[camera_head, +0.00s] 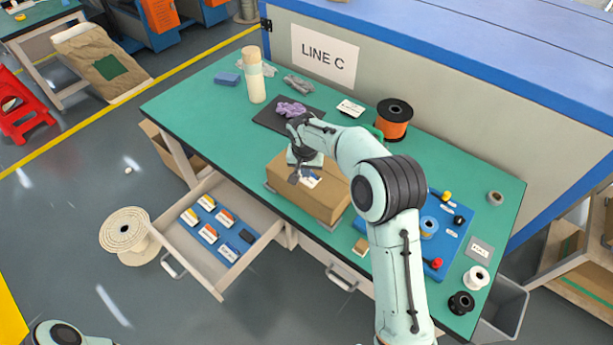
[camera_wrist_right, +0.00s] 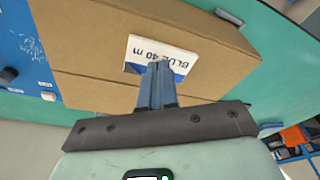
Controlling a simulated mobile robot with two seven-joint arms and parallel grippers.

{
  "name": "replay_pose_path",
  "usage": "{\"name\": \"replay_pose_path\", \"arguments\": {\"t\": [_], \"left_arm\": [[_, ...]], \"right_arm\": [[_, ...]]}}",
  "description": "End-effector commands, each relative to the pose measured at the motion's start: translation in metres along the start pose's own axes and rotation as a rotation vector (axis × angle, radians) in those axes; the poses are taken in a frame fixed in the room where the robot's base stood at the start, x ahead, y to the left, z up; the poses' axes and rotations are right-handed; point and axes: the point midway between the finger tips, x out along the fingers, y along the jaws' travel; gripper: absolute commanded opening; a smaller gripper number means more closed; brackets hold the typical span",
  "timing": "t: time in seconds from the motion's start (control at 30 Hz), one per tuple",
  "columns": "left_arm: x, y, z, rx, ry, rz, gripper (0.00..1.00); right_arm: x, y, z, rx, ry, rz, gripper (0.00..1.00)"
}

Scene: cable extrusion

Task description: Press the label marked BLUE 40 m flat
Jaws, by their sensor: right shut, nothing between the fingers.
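The label marked BLUE 40 m (camera_head: 311,178) is white with a blue part and lies on the top of a brown cardboard box (camera_head: 328,195) on the green table. In the right wrist view the label (camera_wrist_right: 158,48) shows its print upside down, and my fingers hide part of it. My right gripper (camera_head: 295,178) is shut and empty, with its tips at the label; in the wrist view the shut fingers (camera_wrist_right: 158,72) overlap its near edge. I cannot tell whether they touch it. My left gripper is not in view.
An open drawer (camera_head: 252,250) with several labelled packs juts from the table front. A blue board (camera_head: 450,225) with coloured knobs lies right of the box. A dark mat with purple gloves (camera_head: 290,109) and an orange spool (camera_head: 394,116) stand behind.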

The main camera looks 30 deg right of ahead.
Motion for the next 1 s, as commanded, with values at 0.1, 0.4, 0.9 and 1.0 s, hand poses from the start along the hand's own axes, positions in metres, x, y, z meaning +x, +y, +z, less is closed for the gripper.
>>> {"name": "replay_pose_path", "arguments": {"t": [0.1,0.4,0.9,1.0], "left_arm": [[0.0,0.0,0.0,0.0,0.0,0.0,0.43],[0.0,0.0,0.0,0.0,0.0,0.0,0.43],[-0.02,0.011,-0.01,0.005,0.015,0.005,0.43],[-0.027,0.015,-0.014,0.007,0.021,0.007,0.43]], "right_arm": [[0.001,0.0,0.0,0.0,0.0,0.001,0.0],[0.001,0.0,0.001,0.0,-0.001,0.001,0.0],[-0.034,-0.001,-0.008,0.0,0.002,-0.001,0.0],[-0.046,-0.001,-0.011,0.0,0.003,-0.002,0.0]]}}
